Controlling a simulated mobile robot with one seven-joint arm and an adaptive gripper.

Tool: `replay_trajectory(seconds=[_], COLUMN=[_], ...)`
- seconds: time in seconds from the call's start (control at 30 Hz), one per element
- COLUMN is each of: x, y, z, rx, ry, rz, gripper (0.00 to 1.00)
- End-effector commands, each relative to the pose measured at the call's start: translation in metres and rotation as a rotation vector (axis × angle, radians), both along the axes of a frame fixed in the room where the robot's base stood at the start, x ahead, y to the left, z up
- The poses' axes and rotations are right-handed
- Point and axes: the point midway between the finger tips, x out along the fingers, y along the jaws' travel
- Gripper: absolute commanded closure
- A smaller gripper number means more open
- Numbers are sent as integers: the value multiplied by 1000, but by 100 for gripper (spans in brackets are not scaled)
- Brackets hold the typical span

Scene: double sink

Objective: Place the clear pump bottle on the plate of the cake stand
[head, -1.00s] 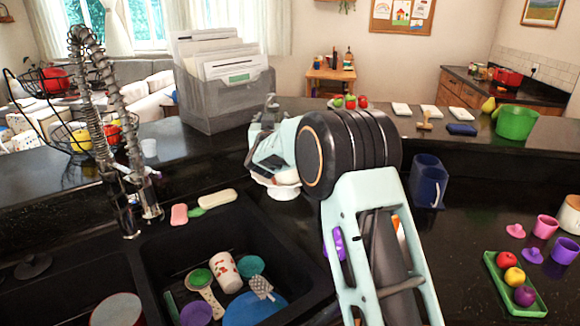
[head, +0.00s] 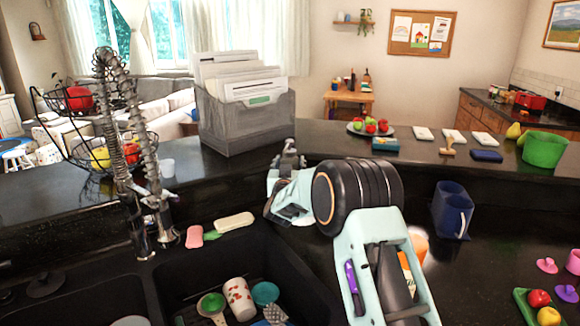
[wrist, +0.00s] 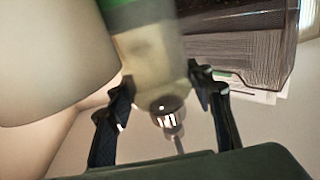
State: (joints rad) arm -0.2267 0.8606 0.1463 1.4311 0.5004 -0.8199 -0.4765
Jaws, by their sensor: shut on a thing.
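The clear pump bottle (wrist: 152,58) is between the two fingers of my gripper (wrist: 160,85) in the wrist view. The gripper is shut on it. The bottle looks pale and translucent, with a green band at the top of the picture and a dark, shiny pump part lower down. I cannot make out the cake stand in the head view. A large, smooth, pale rounded surface fills the left of the wrist view; I cannot tell what it is.
A grey file holder (head: 245,122) stands on the raised counter behind my gripper. The tall faucet (head: 150,180) and sink with dishes (head: 238,298) are left. A blue mug (head: 452,210) is right of my arm. A fruit plate (head: 370,128) and green pot (head: 544,149) stand farther back.

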Motion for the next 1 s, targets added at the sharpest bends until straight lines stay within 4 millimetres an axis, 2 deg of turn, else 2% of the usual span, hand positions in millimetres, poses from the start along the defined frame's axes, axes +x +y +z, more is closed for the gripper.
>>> replay_trajectory(seconds=[0.1,0.43,0.47,0.6,1.0], x=[0,0,0,0,0], y=[-1,0,0,0,0], z=[-10,-13,-15,-14,-8], rx=[2,2,1,1,1], ry=[-3,-4,-1,0,-1], rz=[-1,-1,0,0,-1], gripper=[88,88,51,36,35])
